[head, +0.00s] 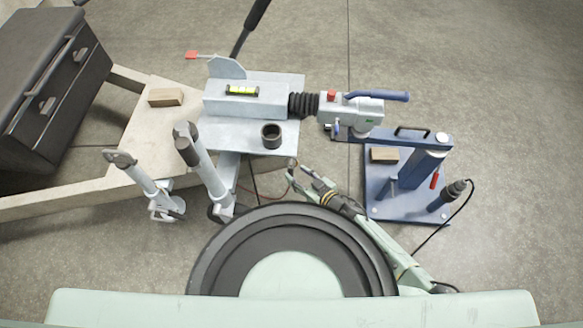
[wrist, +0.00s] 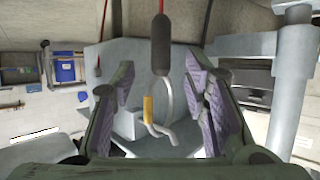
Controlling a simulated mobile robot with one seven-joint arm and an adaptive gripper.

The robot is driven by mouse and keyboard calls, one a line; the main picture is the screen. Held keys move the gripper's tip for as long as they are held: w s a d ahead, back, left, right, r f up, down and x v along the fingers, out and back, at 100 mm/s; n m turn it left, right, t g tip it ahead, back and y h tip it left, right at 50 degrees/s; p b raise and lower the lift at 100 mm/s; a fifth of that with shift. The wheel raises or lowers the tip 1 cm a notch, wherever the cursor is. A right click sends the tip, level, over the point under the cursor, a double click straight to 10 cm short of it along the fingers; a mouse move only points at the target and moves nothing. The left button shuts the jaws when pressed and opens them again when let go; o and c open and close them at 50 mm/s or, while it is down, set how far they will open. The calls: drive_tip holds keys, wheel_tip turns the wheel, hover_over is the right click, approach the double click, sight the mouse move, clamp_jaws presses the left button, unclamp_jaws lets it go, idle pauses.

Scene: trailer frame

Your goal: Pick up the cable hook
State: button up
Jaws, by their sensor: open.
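The cable hook (wrist: 166,113) hangs in the wrist view below a dark sleeve (wrist: 160,57). It is a pale metal hook with a yellow latch piece. My gripper (wrist: 160,105) is open, with one purple ribbed pad on each side of the hook. Clear gaps show between the hook and both pads in the picture; how far ahead of the fingertips it lies, I cannot tell. In the head view my gripper (head: 306,179) reaches up-left, below the trailer coupling. The hook is too small to make out surely there.
The grey trailer frame with a level (head: 242,90) and black cup (head: 271,135) lies just above my gripper. A blue stand (head: 407,210) with a black cable is to the right. Two grey jack posts (head: 207,170) stand left. A dark drawer cabinet (head: 45,85) is far left.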

sight(291, 170)
drive_tip(key=x, duration=0.5)
drive_tip(key=shift+r, duration=0.1)
drive_tip(key=shift+s, duration=0.1)
clamp_jaws()
idle(0.4)
